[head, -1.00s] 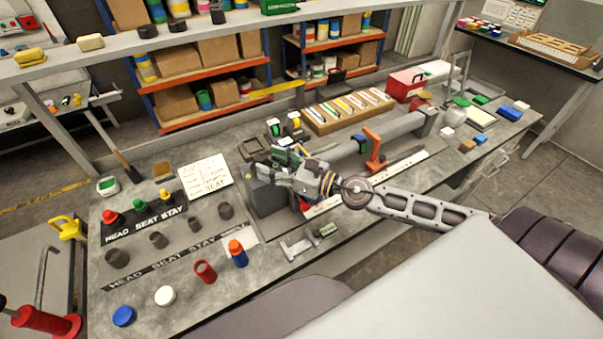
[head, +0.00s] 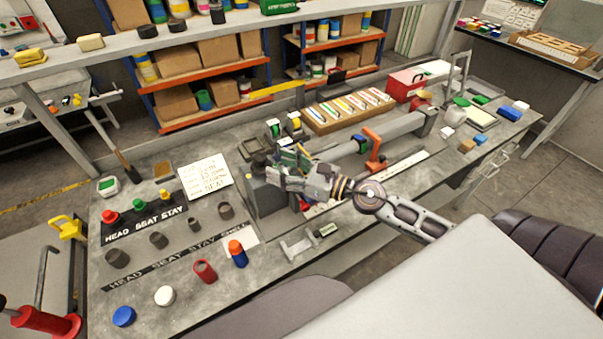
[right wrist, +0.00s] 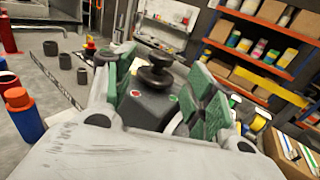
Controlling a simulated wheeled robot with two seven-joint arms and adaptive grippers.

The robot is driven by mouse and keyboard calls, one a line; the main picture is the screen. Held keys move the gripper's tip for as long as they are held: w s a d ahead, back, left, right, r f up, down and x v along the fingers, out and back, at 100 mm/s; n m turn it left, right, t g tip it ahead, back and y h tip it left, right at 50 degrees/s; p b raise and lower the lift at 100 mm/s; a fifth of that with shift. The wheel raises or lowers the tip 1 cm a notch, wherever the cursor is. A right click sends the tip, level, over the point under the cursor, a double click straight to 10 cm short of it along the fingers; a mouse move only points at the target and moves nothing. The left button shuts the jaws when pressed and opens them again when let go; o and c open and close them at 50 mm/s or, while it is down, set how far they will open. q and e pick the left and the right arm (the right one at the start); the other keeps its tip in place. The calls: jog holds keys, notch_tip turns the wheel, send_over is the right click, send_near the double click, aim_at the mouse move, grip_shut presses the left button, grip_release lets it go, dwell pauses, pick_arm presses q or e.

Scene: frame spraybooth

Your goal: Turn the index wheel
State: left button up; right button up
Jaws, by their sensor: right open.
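The index wheel (right wrist: 154,75) looks like a dark round wheel with a raised knob on top of a grey block in the right wrist view. My right gripper (right wrist: 160,98) is open, with one green-padded finger on each side of the wheel and block. Nothing is clearly held, and I cannot tell whether a pad touches. My left gripper is not in view.
Right of the block run a long grey tube (head: 400,128) and an orange clamp (head: 373,148). A written card (head: 205,177) and several dark cups stand left. A blue bottle with an orange cap (head: 238,254) stands in front. A tray of coloured strips (head: 345,108) lies behind.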

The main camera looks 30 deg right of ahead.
jog(key=shift+v, duration=2.6)
jog(key=shift+c, duration=0.4)
